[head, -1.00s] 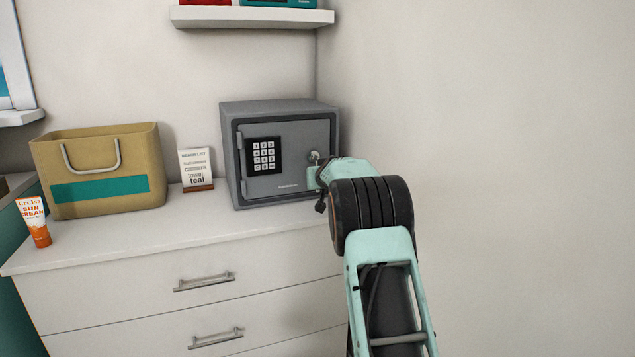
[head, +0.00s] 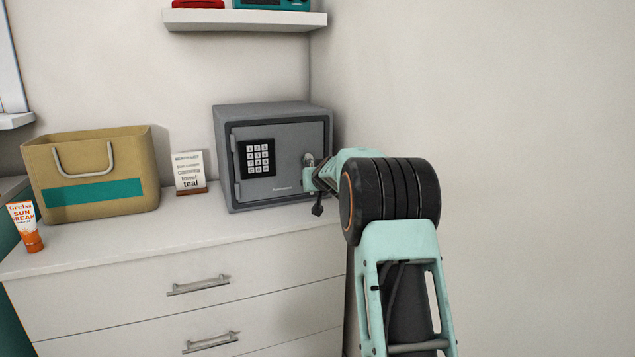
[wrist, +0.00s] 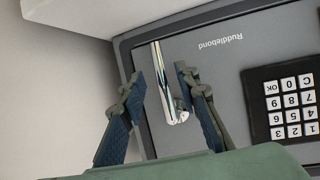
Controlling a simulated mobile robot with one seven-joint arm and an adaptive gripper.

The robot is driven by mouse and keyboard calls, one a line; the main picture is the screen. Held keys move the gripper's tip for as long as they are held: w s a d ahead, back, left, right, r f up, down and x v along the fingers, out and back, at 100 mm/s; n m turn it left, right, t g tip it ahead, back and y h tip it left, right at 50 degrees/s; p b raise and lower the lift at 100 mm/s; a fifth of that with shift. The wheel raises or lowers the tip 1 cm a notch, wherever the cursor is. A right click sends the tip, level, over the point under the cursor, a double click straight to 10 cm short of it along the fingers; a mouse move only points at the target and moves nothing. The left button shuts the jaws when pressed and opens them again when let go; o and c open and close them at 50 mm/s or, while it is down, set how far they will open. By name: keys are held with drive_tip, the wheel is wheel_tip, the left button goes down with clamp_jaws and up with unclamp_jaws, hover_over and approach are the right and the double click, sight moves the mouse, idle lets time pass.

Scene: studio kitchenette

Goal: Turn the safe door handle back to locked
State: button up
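The grey safe (head: 225,165) stands on the white counter, its door (head: 290,150) looking closed. The door handle (wrist: 163,85) is a shiny chrome lever. In the upside-down wrist view it runs from its pivot towards the top of the picture, so it hangs roughly downward on the door. In the head view only its pivot end (head: 309,160) shows; my gripper hides the rest. My gripper (wrist: 160,77) is open, with one finger on each side of the lever and gaps visible. It also shows at the safe's right front in the head view (head: 317,188).
A keypad (head: 257,158) is on the door, left of the handle. A small sign (head: 189,172), a tan bag (head: 100,165) and a sun cream tube (head: 25,228) stand to the left. A wall is close on the right; a shelf (head: 245,20) hangs above.

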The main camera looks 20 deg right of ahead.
drive_tip(key=v, duration=0.7)
drive_tip(key=shift+s, duration=0.35)
drive_tip(key=shift+r, duration=0.1)
